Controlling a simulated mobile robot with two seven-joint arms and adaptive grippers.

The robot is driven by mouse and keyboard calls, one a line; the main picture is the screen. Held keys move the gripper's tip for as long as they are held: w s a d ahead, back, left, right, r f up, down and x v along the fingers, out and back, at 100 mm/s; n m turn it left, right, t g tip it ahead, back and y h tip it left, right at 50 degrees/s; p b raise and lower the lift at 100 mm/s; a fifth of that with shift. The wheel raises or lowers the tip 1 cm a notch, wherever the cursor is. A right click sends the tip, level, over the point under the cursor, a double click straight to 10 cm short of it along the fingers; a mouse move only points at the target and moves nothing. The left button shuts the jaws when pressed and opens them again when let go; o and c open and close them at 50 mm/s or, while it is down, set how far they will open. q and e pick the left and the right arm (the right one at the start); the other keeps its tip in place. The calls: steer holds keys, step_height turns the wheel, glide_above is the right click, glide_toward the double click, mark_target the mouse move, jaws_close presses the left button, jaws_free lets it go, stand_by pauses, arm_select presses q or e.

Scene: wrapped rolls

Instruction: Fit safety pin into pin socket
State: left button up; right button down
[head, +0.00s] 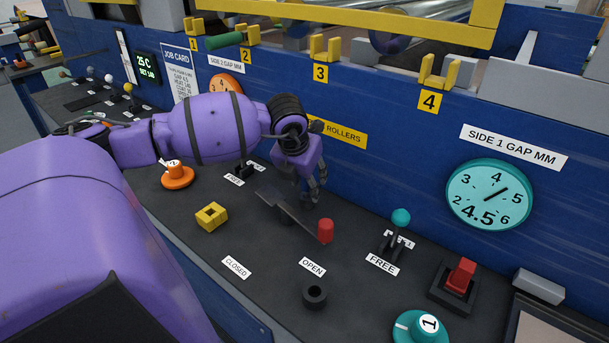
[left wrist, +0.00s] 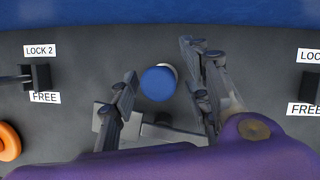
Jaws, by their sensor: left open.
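My left gripper (head: 314,196) is open above the black console, near the blue wall. In the left wrist view its two fingers (left wrist: 160,88) stand on either side of a round blue-topped piece (left wrist: 158,83) with a pale rim, and a gap shows on both sides. That piece does not show in the head view; I cannot tell whether it is the safety pin. Two hollow pieces could be the pin socket: a black ring (head: 306,301) by the OPEN label and a yellow block with a square hole (head: 201,220). My right gripper is not in view.
A grey lever (head: 296,219) with a red handle (head: 326,231) lies close to the gripper. An orange knob (head: 177,179), a teal-topped lever (head: 400,218), a red switch (head: 462,274) and a teal knob (head: 410,331) stand around.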

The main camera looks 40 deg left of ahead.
arm_select(q)
steer(key=v, duration=1.1)
steer(key=shift+s+r, duration=0.2)
steer(key=shift+r, duration=0.15)
